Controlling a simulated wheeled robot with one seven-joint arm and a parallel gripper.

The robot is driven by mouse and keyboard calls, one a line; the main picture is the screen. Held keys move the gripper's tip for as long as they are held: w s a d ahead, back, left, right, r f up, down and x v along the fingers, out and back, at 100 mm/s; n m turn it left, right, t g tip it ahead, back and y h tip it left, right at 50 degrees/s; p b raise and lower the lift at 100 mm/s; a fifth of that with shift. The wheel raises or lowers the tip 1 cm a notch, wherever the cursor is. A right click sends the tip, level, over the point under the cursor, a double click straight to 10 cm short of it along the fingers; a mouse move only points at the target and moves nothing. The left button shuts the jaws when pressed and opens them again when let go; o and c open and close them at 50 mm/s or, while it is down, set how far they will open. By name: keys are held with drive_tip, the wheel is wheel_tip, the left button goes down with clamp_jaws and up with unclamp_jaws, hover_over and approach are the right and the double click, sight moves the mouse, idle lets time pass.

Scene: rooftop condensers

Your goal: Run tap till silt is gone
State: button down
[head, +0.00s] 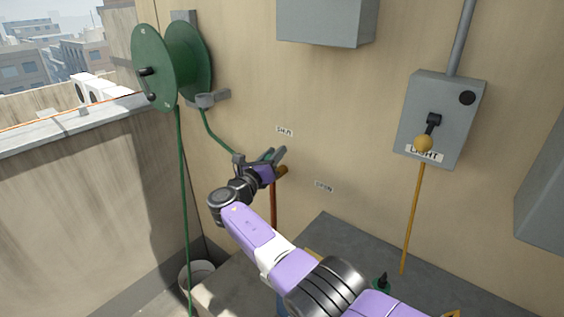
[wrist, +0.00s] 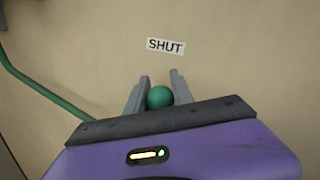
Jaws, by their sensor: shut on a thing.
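My gripper (head: 276,157) is at the wall, its two grey fingers closed around a round green knob (wrist: 159,97), which looks like the tap's handle end. The knob lies just below the SHUT label (wrist: 165,46), which also shows in the head view (head: 284,131). The OPEN label (head: 323,186) is lower and to the right. A brass tap part (head: 282,171) shows beside my gripper, above a copper pipe (head: 273,203). The rest of the tap is hidden by my gripper. A pale bucket (head: 197,271) stands at lower left; its inside and any water cannot be made out.
A green hose reel (head: 157,68) hangs at upper left; its hose (head: 183,200) drops towards the bucket. A grey light switch box (head: 440,118) with a yellow-knobbed cord is on the right. A grey ledge (head: 340,240) runs below. The wall between is clear.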

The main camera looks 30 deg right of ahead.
drive_tip(key=shift+w+a+n+y, duration=0.35)
drive_tip(key=shift+w+n, duration=0.5)
drive_tip(key=shift+n, duration=0.35)
drive_tip(key=c, duration=1.1)
unclamp_jaws()
drive_tip(key=shift+w, duration=0.1)
drive_tip(key=shift+a, duration=0.1)
drive_tip(key=p+v, duration=0.2)
drive_tip(key=v, duration=0.5)
drive_tip(key=shift+s+a, duration=0.25)
drive_tip(key=shift+a, duration=0.05)
drive_tip(key=shift+f, duration=0.1)
